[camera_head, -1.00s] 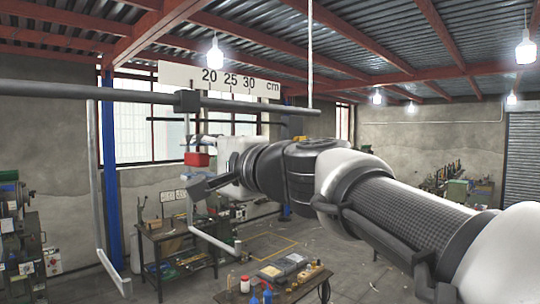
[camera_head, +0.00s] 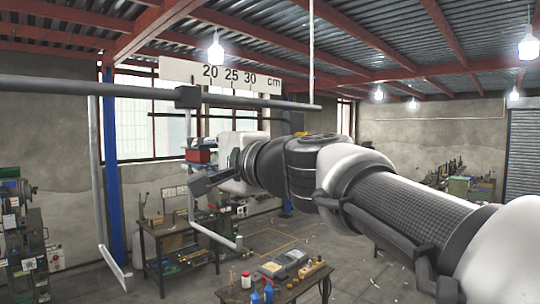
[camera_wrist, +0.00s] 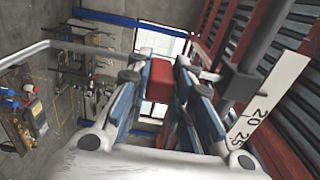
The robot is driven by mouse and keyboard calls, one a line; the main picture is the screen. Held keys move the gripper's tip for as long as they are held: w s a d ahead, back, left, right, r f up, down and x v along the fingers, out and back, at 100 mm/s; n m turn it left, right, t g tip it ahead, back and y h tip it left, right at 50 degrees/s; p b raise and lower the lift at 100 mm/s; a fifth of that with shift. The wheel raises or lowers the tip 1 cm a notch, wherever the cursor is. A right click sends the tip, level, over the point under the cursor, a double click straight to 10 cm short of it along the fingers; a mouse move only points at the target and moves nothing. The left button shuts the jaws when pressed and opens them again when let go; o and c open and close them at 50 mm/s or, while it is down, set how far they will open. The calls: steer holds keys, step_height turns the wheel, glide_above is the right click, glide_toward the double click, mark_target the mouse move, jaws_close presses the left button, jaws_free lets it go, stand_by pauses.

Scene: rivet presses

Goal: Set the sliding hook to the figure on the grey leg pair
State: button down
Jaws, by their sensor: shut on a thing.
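The black slider (camera_head: 187,97) of the sliding hook sits on a grey rail (camera_head: 90,88), left of the 20 mark on the white scale (camera_head: 222,77). The hook's grey rod (camera_head: 191,125) hangs below it and bends to a foot (camera_head: 238,242) at lower right. My gripper is shut on the hook's red block (camera_head: 199,155); in the wrist view the red block (camera_wrist: 160,80) lies between the fingers of my gripper (camera_wrist: 158,75). The slider also shows there (camera_wrist: 238,82). A grey fixed leg (camera_head: 98,180) hangs at left. I cannot make out a figure on a grey leg pair.
A table (camera_head: 290,285) with bottles and tools stands below the arm. A workbench (camera_head: 160,228) is behind the hook, and a machine (camera_head: 22,225) stands at the far left. The rail right of the slider is clear up to its end.

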steer(key=w+d+b, duration=0.1)
steer(key=w+d, duration=0.5)
steer(key=w, duration=0.1)
steer(key=shift+s, duration=0.1)
steer(key=c, duration=1.4)
jaws_free()
steer(key=v, duration=1.2)
